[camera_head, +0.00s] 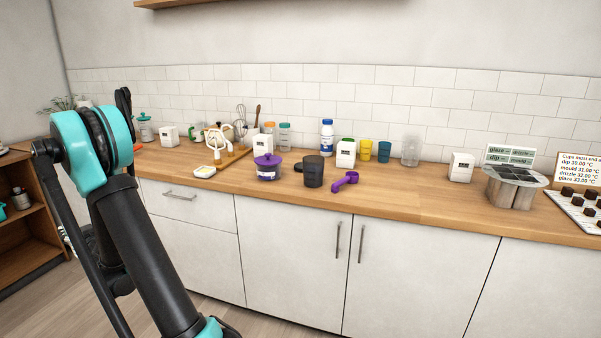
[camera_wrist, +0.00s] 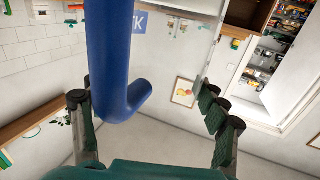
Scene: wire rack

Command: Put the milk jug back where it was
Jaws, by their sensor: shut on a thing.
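The milk jug (camera_wrist: 112,50) fills the upper middle of the wrist view, very close to the camera. I see a thick blue bar that hooks at its lower end, like a handle, and a blue label ending in a white "K". A clear, see-through surface beside the label seems to be its body. My gripper (camera_wrist: 147,112) has its dark green padded fingers on either side, shut on the jug. The exact contact is hard to make out. The head view shows my arm at the left but no jug.
The front edge between scoop and stand is clear.

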